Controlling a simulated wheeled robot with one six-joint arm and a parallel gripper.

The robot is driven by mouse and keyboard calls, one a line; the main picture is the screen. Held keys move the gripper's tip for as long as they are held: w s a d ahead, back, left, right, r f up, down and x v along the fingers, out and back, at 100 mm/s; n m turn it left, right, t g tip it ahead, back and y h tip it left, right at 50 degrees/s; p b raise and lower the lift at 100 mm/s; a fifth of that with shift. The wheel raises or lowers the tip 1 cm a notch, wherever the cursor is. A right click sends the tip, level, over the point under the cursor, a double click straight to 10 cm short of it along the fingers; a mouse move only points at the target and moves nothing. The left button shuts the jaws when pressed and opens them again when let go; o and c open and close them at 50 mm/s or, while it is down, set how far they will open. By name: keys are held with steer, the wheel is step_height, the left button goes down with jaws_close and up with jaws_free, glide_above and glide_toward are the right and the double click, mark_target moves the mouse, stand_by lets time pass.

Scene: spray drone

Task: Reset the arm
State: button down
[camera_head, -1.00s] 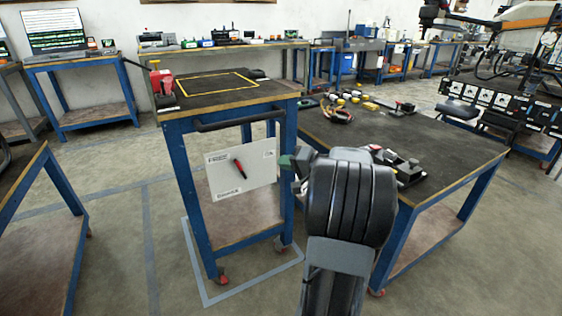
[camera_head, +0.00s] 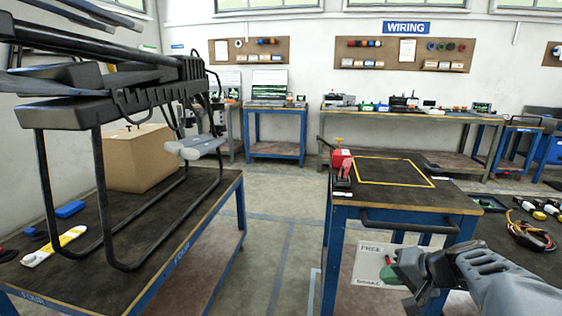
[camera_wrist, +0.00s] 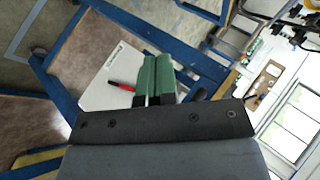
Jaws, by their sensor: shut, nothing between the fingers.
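My arm reaches in from the lower right corner of the head view. My gripper (camera_head: 388,272), with green fingertips, is in front of the white sign (camera_head: 366,262) on the blue cart's side. In the wrist view the two green fingers (camera_wrist: 155,76) lie close together, shut with nothing between them. The white sign (camera_wrist: 103,88) shows beyond them, with a red marker (camera_wrist: 122,87) on it. I cannot tell the gap between fingertips and sign.
The blue cart (camera_head: 462,205) has a handle, a yellow-outlined top and a red tool (camera_head: 341,163). A large black drone frame (camera_head: 96,180) stands on the left table (camera_head: 190,235) beside a cardboard box (camera_head: 140,158). Clear floor (camera_head: 275,225) lies between table and cart.

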steer(key=s+a+r+n+g+h+p, duration=0.1)
steer(key=s+a+r+n+h+p, duration=0.2)
steer(key=s+r+p, duration=0.3)
steer(key=s+a+r+n+g+h+p, duration=0.2)
steer(key=s+a+r+p, duration=0.3)
steer(key=r+p, duration=0.6)
steer(key=shift+s+a+r+n+h+p, duration=0.25)
steer(key=shift+s+a+n+h+p, duration=0.2)
steer(key=shift+a+h+p, duration=0.4)
